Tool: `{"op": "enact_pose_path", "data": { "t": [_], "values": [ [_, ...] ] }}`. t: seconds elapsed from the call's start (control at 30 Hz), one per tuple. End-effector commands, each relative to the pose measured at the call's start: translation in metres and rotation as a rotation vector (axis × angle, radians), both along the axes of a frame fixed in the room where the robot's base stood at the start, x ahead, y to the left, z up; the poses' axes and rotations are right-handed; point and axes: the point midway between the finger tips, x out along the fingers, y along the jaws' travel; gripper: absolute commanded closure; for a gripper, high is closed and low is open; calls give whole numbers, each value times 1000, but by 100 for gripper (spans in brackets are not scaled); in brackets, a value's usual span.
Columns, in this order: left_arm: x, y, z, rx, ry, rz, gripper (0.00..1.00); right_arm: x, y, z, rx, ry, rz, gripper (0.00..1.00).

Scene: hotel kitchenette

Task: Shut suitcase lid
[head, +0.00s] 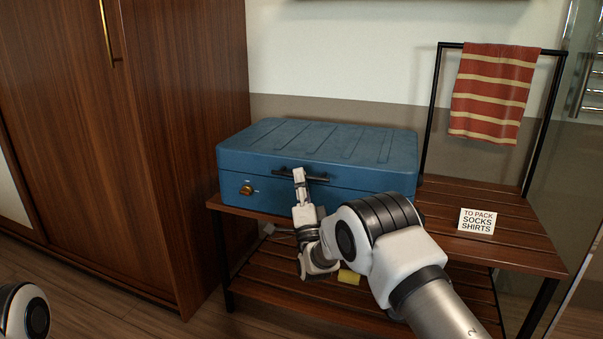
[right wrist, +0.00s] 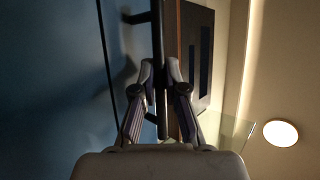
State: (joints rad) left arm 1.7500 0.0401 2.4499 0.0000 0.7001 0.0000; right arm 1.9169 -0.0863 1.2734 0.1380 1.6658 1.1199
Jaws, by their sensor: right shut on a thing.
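A blue suitcase (head: 316,152) lies on the wooden luggage rack with its ridged lid down. A thin dark seam runs between lid and body, and I see no open gap. A brass latch knob (head: 246,190) sits on the front at left. My right gripper (head: 299,177) is at the dark handle (head: 318,178) on the suitcase front. In the right wrist view its fingers (right wrist: 162,75) are closed around the dark handle bar (right wrist: 158,40), with the blue suitcase wall (right wrist: 60,80) at left. My left gripper is out of view; only part of my left arm shows.
The slatted rack (head: 515,235) has free room right of the suitcase, with a small "to pack socks shirts" card (head: 477,221). A striped red towel (head: 495,95) hangs on the rack's rail. A wooden wardrobe (head: 185,130) stands close at left. A yellow item (head: 348,277) lies on the lower shelf.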

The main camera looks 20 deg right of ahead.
Motion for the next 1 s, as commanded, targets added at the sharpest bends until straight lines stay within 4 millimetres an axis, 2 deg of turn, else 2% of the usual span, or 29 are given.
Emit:
{"op": "enact_pose_path", "data": {
  "t": [0.03, 0.1, 0.47, 0.5, 0.53, 1.0],
  "values": [
    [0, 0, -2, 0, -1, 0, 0, 1, -2, -8, 2, 8, -5, 100],
    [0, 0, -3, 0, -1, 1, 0, 1, -2, -11, 2, 9, -4, 100],
    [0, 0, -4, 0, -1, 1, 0, 1, -1, -18, 1, 20, -2, 100],
    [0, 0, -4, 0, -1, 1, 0, 1, -1, -18, 1, 21, -2, 81],
    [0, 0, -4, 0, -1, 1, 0, 1, -1, -18, 1, 21, -2, 78],
    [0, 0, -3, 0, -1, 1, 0, -1, -1, -16, 1, 14, -2, 78]
  ]
}}
